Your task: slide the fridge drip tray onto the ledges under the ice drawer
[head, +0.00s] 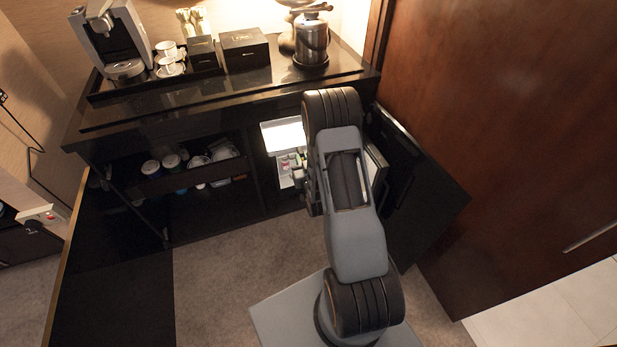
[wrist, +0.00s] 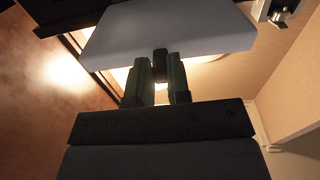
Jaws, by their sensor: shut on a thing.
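The drip tray (wrist: 165,28) is a pale grey, flat panel across the top of the wrist view. My gripper (wrist: 160,70) is shut on a small dark tab at the tray's near edge. In the head view my arm covers most of the gripper. The open fridge (head: 289,170) shows there, lit inside, with small items in it. A bright white surface (head: 283,134) is at its top; I cannot tell whether it is the tray or part of the fridge. The ice drawer and the ledges cannot be made out.
The open dark fridge door (head: 425,195) stands right of my arm. The black counter (head: 225,97) above holds a coffee machine (head: 112,40), a box (head: 245,48) and a metal ice bucket (head: 311,42). Shelves with cups (head: 172,162) are left of the fridge.

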